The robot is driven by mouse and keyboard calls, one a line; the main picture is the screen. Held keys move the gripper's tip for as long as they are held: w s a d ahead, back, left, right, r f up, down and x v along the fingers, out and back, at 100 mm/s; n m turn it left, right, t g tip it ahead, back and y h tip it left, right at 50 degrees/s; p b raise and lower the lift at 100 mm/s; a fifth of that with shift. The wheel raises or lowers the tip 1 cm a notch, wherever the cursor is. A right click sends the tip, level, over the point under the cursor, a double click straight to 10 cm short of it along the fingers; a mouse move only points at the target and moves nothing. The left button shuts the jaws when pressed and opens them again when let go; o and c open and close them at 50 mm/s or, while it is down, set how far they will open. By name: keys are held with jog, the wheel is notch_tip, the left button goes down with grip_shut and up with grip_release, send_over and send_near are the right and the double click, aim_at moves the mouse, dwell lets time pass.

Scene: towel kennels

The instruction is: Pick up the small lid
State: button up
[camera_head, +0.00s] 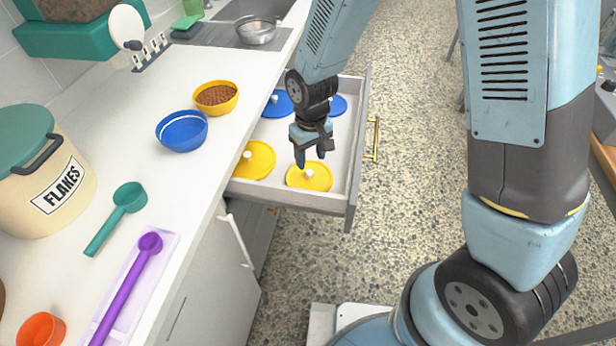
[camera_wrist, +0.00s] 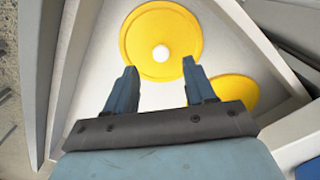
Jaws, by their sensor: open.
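An open drawer (camera_head: 345,197) holds two yellow and two blue round lids. The front yellow lid (camera_head: 313,181) has a white knob and lies flat on the drawer floor near the front. My gripper (camera_head: 310,162) hangs above this lid, open and empty, pointing down. In the wrist view a yellow lid (camera_wrist: 160,30) with a white knob lies beyond and between the open fingertips (camera_wrist: 159,66). The other yellow lid (camera_head: 260,158) lies to the left, partly hidden by the counter edge; a second yellow lid (camera_wrist: 232,88) is partly hidden in the wrist view. I cannot tell which lid counts as small.
A blue lid (camera_head: 273,106) and another blue lid (camera_head: 338,104) lie at the drawer's far end, partly hidden. The drawer walls close in around my gripper. On the counter stand a blue bowl (camera_head: 182,135), a yellow bowl (camera_head: 222,105) and a flakes canister (camera_head: 45,185).

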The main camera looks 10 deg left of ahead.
aim_at(310, 172)
jog(key=shift+w+a+f, duration=0.1)
jog(key=shift+w+f, duration=0.05)
jog(key=shift+f, duration=2.7)
jog(key=shift+c, duration=0.4)
grip_shut()
